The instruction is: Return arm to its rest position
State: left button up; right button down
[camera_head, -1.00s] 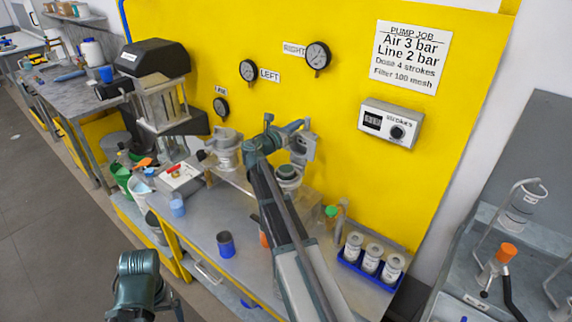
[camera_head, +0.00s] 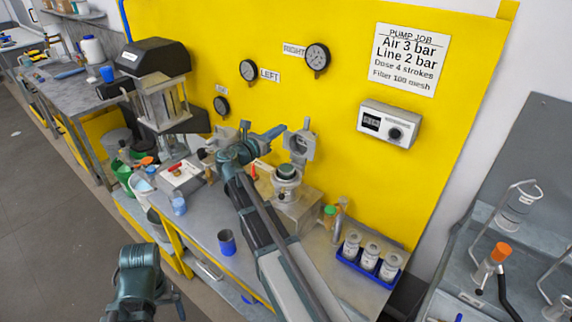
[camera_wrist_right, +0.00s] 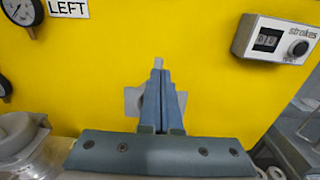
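My right arm reaches in from the bottom of the head view, and its gripper (camera_head: 282,129) is in front of the yellow panel, just left of the grey upright fitting of the right pump (camera_head: 287,178). In the right wrist view the two fingers (camera_wrist_right: 158,75) are together with nothing seen between them. A pale grey part shows behind the fingers there. My left arm (camera_head: 138,280) is folded low at the bottom left of the head view. Its fingers do not show clearly.
A yellow panel (camera_head: 400,190) carries gauges, a job sign and a strokes counter (camera_head: 389,124). On the bench are a blue cup (camera_head: 227,242), a blue tray (camera_head: 358,264) of white-lidded jars and a green-capped bottle (camera_head: 329,215). A black-topped machine (camera_head: 155,57) stands left.

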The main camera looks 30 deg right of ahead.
jog(key=s+a+f+m+g+y+b, duration=0.1)
jog(key=s+a+f+m+y+b, duration=0.1)
jog(key=s+a+f+m+y, duration=0.6)
jog(key=s+a+f+m+g+y+b, duration=0.15)
jog(key=s+a+f+m, duration=0.25)
jog(key=a+f, duration=0.75)
jog(key=s+a+f+m+g+y, duration=0.1)
jog(key=s+a+f+m+y, duration=0.2)
jog(key=s+a, duration=0.4)
jog(key=s+a+f+m+g+y+b, duration=0.1)
jog(key=s+a+f+m+g+y, duration=0.1)
jog(key=s+a, duration=0.6)
jog(key=a+f+m+y, duration=0.1)
jog(key=a+f, duration=0.1)
jog(key=a, duration=0.1)
jog(key=shift+a, duration=0.15)
